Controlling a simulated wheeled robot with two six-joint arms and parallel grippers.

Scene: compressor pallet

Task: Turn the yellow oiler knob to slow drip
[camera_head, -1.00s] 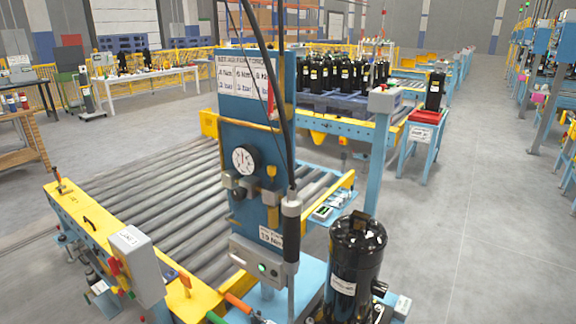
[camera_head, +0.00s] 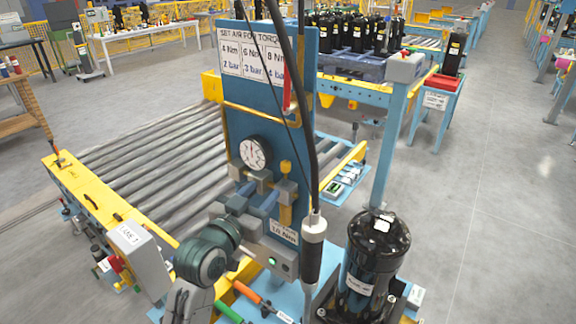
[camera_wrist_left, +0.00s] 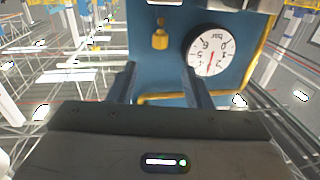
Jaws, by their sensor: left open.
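The yellow oiler knob (camera_head: 286,168) stands on the air unit at the right side of the blue panel (camera_head: 262,118), right of the round pressure gauge (camera_head: 255,152). My left gripper (camera_head: 268,194) is in front of the panel, a little below and left of the knob. Its jaws are open and empty. In the left wrist view, which looks upside down, the knob (camera_wrist_left: 160,38) lies beyond the open fingers (camera_wrist_left: 160,86), with the gauge (camera_wrist_left: 211,50) to its right. The knob and fingers look apart. My right gripper is not in view.
A black cable and a hanging tool (camera_head: 314,250) run down just right of the knob. A setting card (camera_head: 251,55) is on the panel's upper part. A black compressor (camera_head: 375,255) stands at lower right. A grey box with a green light (camera_head: 272,260) sits below the air unit.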

